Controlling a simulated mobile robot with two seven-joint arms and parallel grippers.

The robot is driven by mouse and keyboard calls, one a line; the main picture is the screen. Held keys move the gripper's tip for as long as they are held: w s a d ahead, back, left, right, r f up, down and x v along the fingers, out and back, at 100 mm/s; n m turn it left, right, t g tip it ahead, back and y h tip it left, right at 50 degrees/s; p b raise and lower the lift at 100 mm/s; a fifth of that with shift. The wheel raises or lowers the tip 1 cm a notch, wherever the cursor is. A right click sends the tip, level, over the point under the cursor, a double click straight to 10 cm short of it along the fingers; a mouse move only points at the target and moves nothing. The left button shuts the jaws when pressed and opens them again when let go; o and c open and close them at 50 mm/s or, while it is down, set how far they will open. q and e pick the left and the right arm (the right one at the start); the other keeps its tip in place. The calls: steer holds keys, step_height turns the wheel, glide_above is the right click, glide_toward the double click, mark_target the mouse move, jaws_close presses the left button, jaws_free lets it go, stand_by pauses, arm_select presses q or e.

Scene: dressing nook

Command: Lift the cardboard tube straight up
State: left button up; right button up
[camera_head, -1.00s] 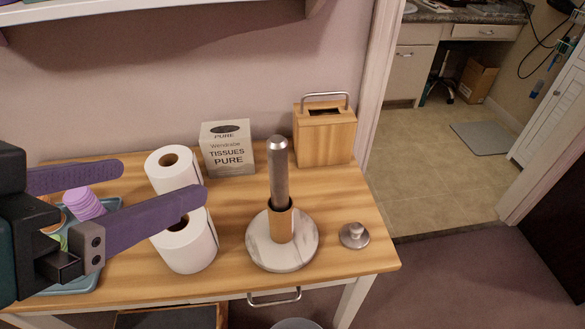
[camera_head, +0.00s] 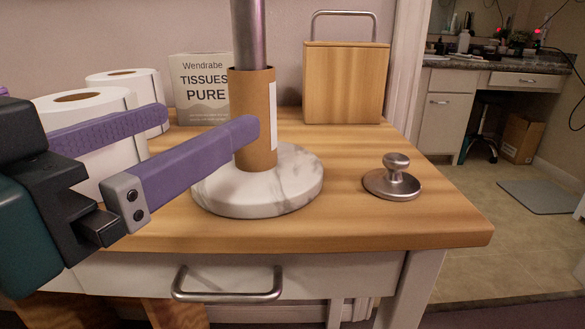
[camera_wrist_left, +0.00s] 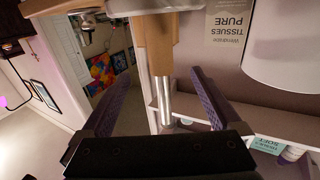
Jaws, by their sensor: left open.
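The brown cardboard tube (camera_head: 254,110) stands upright around the steel post (camera_head: 248,35) of a holder with a round marble base (camera_head: 270,190). My left gripper (camera_head: 203,122) is open, with purple fingers pointing right. Its near fingertip covers part of the tube's left side in the head view. In the left wrist view, which shows the scene upside down, the tube (camera_wrist_left: 158,45) lies just past the open fingertips (camera_wrist_left: 160,78), with the post (camera_wrist_left: 167,92) between the fingers in the picture. Contact cannot be told. My right gripper is not in view.
White paper rolls (camera_head: 88,105) stand left, behind my gripper. A tissue box (camera_head: 203,95) and a wooden box with a handle (camera_head: 345,85) stand behind. A metal knobbed lid (camera_head: 393,178) lies right on the wooden tabletop (camera_head: 430,215). The front right of the top is clear.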

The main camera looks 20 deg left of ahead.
mark_target(237, 104)
arm_select(q)
steer(key=shift+w, duration=0.55)
steer(key=w, duration=0.3)
steer(key=w+d+b, duration=0.1)
steer(key=w, duration=0.4)
steer(key=shift+w+d+b, duration=0.35)
steer(key=shift+b, duration=0.05)
steer(key=shift+c, duration=0.3)
